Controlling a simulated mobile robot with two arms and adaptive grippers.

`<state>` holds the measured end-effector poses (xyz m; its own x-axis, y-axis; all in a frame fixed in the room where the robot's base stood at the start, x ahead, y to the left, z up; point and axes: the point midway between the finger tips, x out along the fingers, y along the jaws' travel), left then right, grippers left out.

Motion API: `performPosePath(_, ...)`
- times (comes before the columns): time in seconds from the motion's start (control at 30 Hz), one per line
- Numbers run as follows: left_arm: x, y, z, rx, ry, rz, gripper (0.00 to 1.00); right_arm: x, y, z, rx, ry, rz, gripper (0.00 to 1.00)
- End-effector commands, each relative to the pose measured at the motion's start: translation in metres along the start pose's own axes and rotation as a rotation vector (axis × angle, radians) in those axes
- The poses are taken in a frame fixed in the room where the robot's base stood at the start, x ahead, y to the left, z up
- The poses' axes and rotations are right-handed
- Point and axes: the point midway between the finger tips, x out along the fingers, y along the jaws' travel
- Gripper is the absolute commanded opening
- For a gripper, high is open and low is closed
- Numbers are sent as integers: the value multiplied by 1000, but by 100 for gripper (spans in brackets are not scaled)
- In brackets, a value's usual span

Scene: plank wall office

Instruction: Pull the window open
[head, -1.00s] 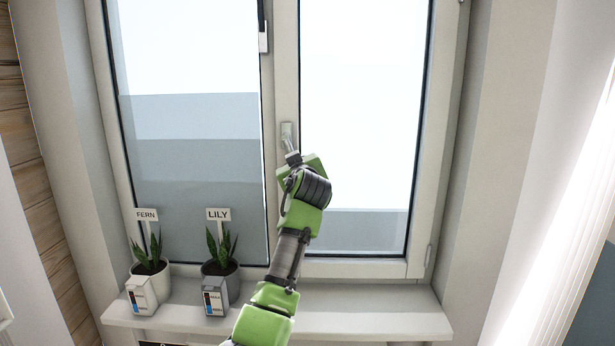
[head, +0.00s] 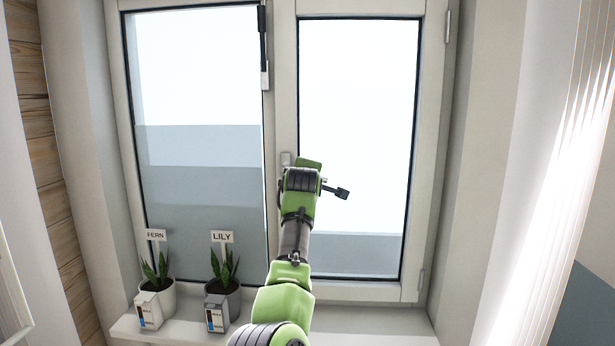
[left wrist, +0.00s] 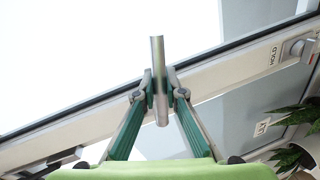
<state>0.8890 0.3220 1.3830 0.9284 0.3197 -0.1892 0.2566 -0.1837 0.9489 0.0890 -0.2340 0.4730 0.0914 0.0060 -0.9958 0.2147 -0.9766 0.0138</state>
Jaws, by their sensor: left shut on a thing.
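The window has a light frame, and its right-hand sash (head: 285,60) looks shut against the frame in the head view. A handle plate (head: 286,158) is on the middle upright, just above my wrist. The handle's silver lever (left wrist: 157,55) shows in the left wrist view, crossing the slanting upright. My left gripper (left wrist: 160,90) is shut on the lever, with a green-and-grey finger on each side. In the head view my wrist hides the fingers and lever. My right gripper is in neither view.
A plant marked FERN (head: 154,295) and one marked LILY (head: 222,290) stand on the sill (head: 375,325), left of my arm. A HOLD label (left wrist: 274,56) beside a grey knob shows in the left wrist view. The sill right of my arm is bare.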

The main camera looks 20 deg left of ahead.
Motion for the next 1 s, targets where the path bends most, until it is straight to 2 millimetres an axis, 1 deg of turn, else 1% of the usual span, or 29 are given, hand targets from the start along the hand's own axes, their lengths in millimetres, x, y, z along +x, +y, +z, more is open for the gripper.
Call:
performPosePath(0.03,-1,5,-2,-32,-6,1,0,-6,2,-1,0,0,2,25)
performPosePath(0.1,-2,7,-2,-73,-15,1,0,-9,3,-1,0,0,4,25)
performPosePath(0.4,-3,12,-5,-177,-35,2,0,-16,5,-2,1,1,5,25)
performPosePath(1.0,-3,13,-6,-197,-38,3,0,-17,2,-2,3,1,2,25)
